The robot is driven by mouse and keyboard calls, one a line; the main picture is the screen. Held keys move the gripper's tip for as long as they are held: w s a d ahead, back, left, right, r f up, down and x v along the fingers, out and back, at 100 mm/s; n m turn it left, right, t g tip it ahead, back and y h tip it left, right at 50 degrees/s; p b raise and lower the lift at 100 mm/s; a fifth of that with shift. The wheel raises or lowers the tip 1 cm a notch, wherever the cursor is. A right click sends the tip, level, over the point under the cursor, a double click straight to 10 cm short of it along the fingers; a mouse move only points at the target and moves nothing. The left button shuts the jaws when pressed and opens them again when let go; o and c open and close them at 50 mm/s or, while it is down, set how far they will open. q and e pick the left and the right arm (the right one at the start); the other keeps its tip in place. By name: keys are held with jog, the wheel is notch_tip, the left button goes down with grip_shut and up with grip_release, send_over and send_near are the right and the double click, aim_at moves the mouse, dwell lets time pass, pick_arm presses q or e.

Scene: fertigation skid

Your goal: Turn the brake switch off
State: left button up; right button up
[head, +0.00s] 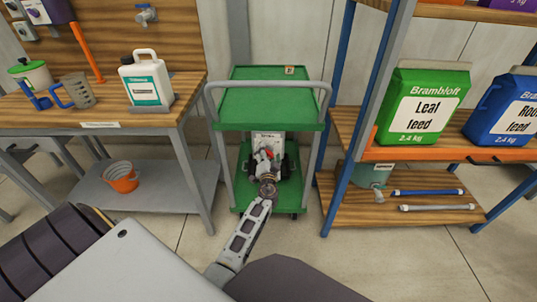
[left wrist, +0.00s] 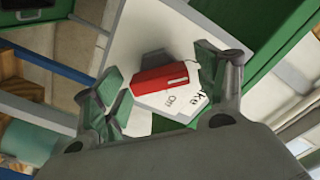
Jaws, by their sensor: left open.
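The brake switch is a red lever (left wrist: 165,78) on a white panel (left wrist: 150,35) with partly covered lettering in the left wrist view. In the head view, the white panel (head: 268,137) stands above the lower deck of the green cart (head: 260,105), and the lever is mostly hidden by my gripper. My left gripper (head: 266,162) is in front of the panel. In the left wrist view, its two fingers (left wrist: 162,88) are spread apart, one on each side of the red lever; I cannot tell whether they touch it. My right gripper is not in view.
A wooden bench (head: 110,118) with a white jug (head: 146,80) stands left of the cart. A blue-posted shelf (head: 345,125) with feed bags (head: 425,105) stands close on the right. An orange bucket (head: 121,177) sits on the bench's lower shelf. Cart posts flank my gripper.

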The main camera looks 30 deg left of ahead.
pick_arm(q)
jog(key=shift+a, duration=0.1)
jog(key=shift+c, duration=0.5)
jog(key=c, duration=0.9)
jog(key=shift+c, duration=0.2)
